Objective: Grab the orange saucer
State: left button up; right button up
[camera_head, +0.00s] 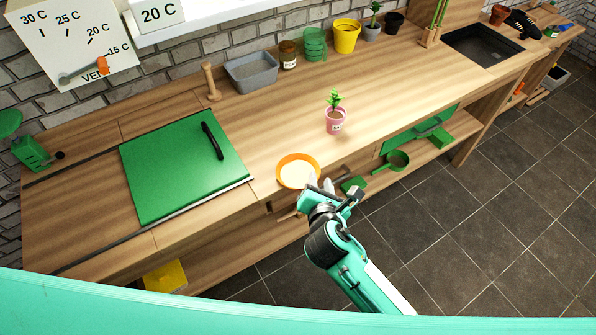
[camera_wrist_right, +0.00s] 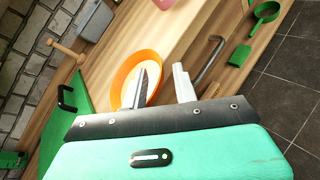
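The orange saucer (camera_head: 280,172) with a pale inside lies at the front edge of the wooden counter. It also shows in the right wrist view (camera_wrist_right: 122,76), beyond my fingers. My right gripper (camera_head: 328,187) is just right of and in front of the saucer. In the right wrist view, its two fingers (camera_wrist_right: 161,80) stand apart with nothing gripped. One finger overlaps the saucer's inside and the other lies outside its right rim. I cannot tell whether either touches it. My left gripper is not in view.
A pink pot with a plant (camera_head: 335,122) stands behind and right of the saucer. A green board with a black handle (camera_head: 185,170) lies to the left. A grey tub (camera_head: 251,72) is at the back. A lower shelf holds a green pan (camera_head: 397,160). The counter around the saucer is mostly clear.

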aim_at(318, 175)
jog(key=x, duration=0.3)
jog(key=shift+w+a+f, duration=0.1)
jog(key=shift+w+f, duration=0.1)
jog(key=shift+w, duration=0.05)
grip_shut()
